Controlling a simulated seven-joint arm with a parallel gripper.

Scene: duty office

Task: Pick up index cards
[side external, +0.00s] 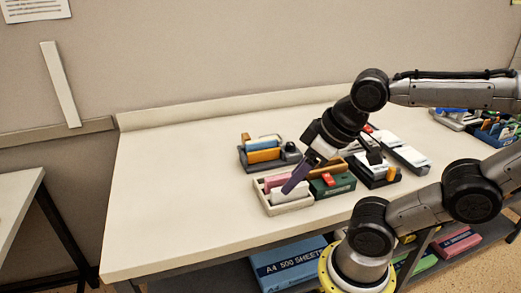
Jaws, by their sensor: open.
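My gripper (292,187) points down and to the left, its purple finger over a pale tray (290,208) on the table. The tray holds a pink item (277,180) and a white block-like stack (283,198), which may be the index cards; I cannot read any label. The fingertip overlaps the white stack in this view, and I cannot tell whether it touches it. My gripper is open, and no held object shows. Other white items (411,156) lie further right, so which are the index cards is unclear.
A grey tray (269,168) with orange items stands behind. A green box (332,187) and a dark tray (377,182) stand close on the right. The table's left side (180,190) is clear. A blue A4 paper pack (290,265) lies on the shelf below.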

